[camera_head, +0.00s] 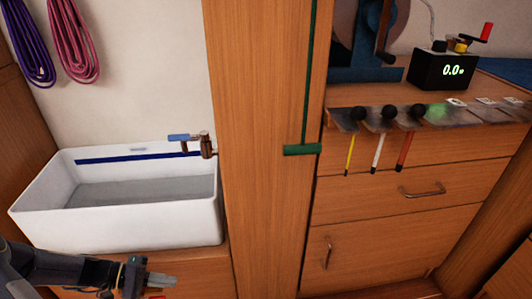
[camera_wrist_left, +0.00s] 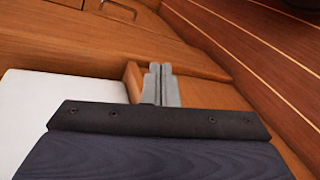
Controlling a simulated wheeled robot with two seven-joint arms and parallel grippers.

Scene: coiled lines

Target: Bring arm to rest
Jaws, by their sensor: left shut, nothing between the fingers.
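My left gripper (camera_head: 160,283) comes in from the left at the bottom of the head view. It is in front of and below the white basin (camera_head: 120,228). In the left wrist view its two grey fingers (camera_wrist_left: 161,84) lie together, shut with nothing between them. A white surface, seemingly the basin (camera_wrist_left: 60,90), is at the left of that view. My right gripper is in neither view.
Purple and pink coiled lines (camera_head: 75,40) hang on the wall above the basin. A wooden post (camera_head: 255,150) stands right of the basin. Beyond it is a drawer cabinet (camera_head: 400,190) with knobbed rods (camera_head: 375,145) and a black display box (camera_head: 443,72).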

